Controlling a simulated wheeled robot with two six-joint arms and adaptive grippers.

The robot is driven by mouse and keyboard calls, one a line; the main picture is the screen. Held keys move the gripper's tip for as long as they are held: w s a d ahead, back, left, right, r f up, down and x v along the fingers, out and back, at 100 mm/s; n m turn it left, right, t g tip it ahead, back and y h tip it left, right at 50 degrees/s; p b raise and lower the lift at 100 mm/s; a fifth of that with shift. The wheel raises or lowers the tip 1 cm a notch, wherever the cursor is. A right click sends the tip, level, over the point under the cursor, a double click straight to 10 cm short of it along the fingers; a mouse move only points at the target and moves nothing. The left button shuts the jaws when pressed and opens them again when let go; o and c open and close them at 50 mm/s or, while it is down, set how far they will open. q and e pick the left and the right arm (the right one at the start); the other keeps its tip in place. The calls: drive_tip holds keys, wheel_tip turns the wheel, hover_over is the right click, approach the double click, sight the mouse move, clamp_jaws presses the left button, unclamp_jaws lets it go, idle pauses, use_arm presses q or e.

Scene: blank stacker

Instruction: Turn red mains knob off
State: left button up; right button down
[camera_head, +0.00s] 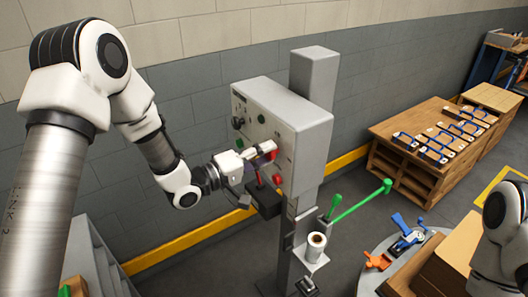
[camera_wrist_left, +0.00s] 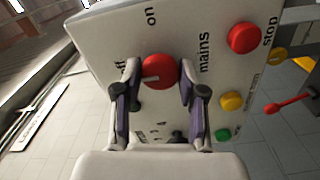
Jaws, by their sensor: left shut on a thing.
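The red mains knob (camera_wrist_left: 158,72) is a round red knob on the grey control panel (camera_wrist_left: 105,38). Its white mark points left in the left wrist view, toward the partly covered "off" label; the "on" label is above the knob. My left gripper (camera_wrist_left: 158,84) is shut on the knob, one finger on each side. In the head view my left gripper (camera_head: 266,150) is at the front of the control box (camera_head: 304,128), and the knob is mostly covered. Part of my right arm shows at the lower right edge; its gripper is out of view.
A red stop button (camera_wrist_left: 243,38), a yellow button (camera_wrist_left: 231,101) and a green button (camera_wrist_left: 222,134) are close to the right finger. A red-tipped lever (camera_wrist_left: 272,108) sticks out nearby. A green-handled lever (camera_head: 360,203) and a wooden bench (camera_head: 395,188) are to the right.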

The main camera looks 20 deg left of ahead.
use_arm(q)
drive_tip(key=shift+w+a+r+n, duration=0.1)
drive_tip(key=shift+r+n, duration=0.05)
drive_tip(key=shift+n, duration=0.25)
drive_tip(key=o, duration=1.1)
drive_tip(key=shift+o, duration=0.2)
drive_tip(key=v, duration=1.2)
